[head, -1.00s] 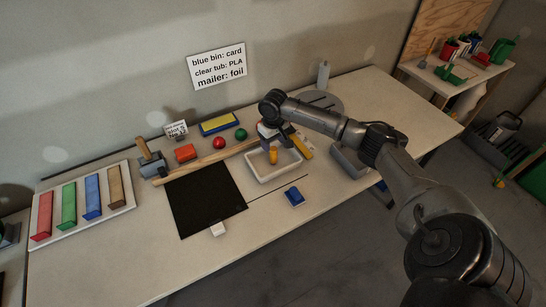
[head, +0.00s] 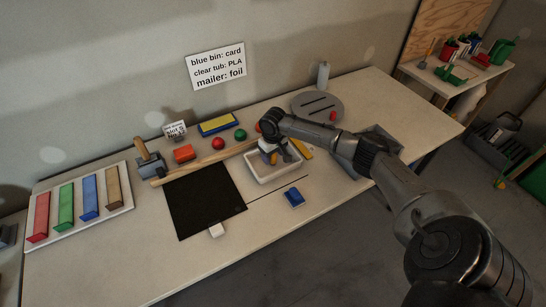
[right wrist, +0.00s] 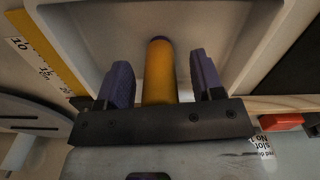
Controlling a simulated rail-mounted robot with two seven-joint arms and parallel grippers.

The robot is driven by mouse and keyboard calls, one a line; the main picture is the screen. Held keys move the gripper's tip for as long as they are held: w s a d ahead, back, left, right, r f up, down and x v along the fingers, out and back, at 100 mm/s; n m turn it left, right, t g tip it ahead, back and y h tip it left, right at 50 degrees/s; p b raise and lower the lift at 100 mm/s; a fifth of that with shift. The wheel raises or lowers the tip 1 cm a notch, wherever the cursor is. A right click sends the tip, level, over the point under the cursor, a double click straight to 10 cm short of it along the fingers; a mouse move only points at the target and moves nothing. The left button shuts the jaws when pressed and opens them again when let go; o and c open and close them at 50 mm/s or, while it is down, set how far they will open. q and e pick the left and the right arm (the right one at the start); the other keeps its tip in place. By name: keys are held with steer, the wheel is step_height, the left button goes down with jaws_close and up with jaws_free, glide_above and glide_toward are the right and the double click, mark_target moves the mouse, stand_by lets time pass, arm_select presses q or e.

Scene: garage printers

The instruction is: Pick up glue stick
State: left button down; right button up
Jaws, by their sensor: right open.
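The glue stick, an orange-yellow cylinder with a purple end (right wrist: 159,72), is in the white tray (head: 262,181). In the right wrist view it lies between the two purple fingers of my right gripper, with a gap on each side. My right gripper (head: 279,157) is open and down over the tray, around the glue stick. In the head view the gripper partly hides the glue stick. The tray's pale wall also shows in the right wrist view (right wrist: 85,20). My left gripper is not in view.
A yellow ruler (right wrist: 46,52) lies beside the tray. A blue block (head: 294,197) is in front of it and a black mat (head: 205,200) to its left. A grey slotted disc (head: 318,104) lies behind. The front left of the table is clear.

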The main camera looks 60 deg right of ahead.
steer(key=c, duration=1)
steer(key=shift+r, duration=0.15)
